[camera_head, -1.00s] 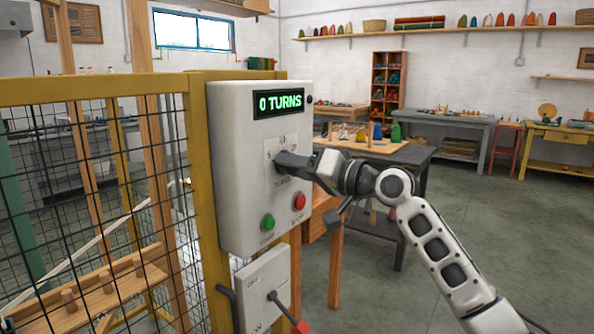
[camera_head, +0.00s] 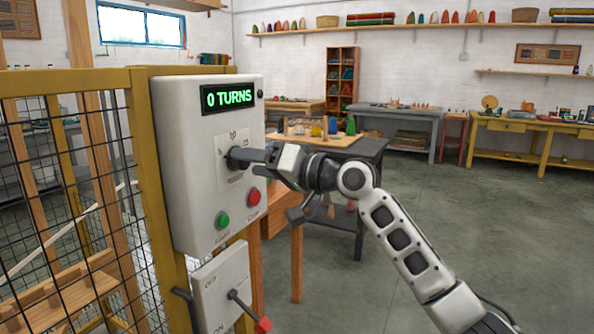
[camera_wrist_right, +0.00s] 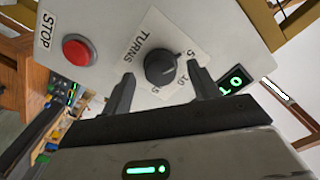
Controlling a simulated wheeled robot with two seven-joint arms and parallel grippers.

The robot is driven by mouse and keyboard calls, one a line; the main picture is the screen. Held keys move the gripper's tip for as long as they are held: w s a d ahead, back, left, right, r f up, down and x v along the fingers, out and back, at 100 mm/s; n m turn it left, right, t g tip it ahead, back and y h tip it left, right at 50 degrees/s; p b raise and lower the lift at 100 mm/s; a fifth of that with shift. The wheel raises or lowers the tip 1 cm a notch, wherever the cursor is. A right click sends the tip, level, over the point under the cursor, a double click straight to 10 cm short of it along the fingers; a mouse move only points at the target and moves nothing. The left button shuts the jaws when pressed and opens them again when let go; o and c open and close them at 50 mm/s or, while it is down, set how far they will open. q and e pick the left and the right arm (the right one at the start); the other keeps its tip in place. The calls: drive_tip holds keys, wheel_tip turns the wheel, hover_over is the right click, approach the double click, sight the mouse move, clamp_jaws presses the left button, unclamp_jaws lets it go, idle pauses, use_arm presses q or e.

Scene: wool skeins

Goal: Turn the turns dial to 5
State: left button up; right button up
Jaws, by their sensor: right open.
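The black turns dial (camera_wrist_right: 161,67) sits on a white label with the marks 5, 10 and 15 on a white control box (camera_head: 185,120). In the right wrist view it shows between and beyond my right gripper's (camera_wrist_right: 163,85) two open fingers, which hold nothing visible. I cannot tell whether either finger touches it, and its exact pointer setting is unclear. The display (camera_head: 229,97) reads 0 TURNS. My left gripper is not in view.
Below the dial are a green button (camera_head: 222,220) and a red STOP button (camera_head: 254,196). A switch box (camera_head: 222,285) with a red-tipped lever hangs lower. A yellow-framed mesh fence (camera_head: 70,160) stands left. A dark table (camera_head: 372,148) stands behind my right arm. Open floor lies right.

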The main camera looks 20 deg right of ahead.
drive_tip(key=b+v, duration=0.2)
drive_tip(key=v, duration=1.2)
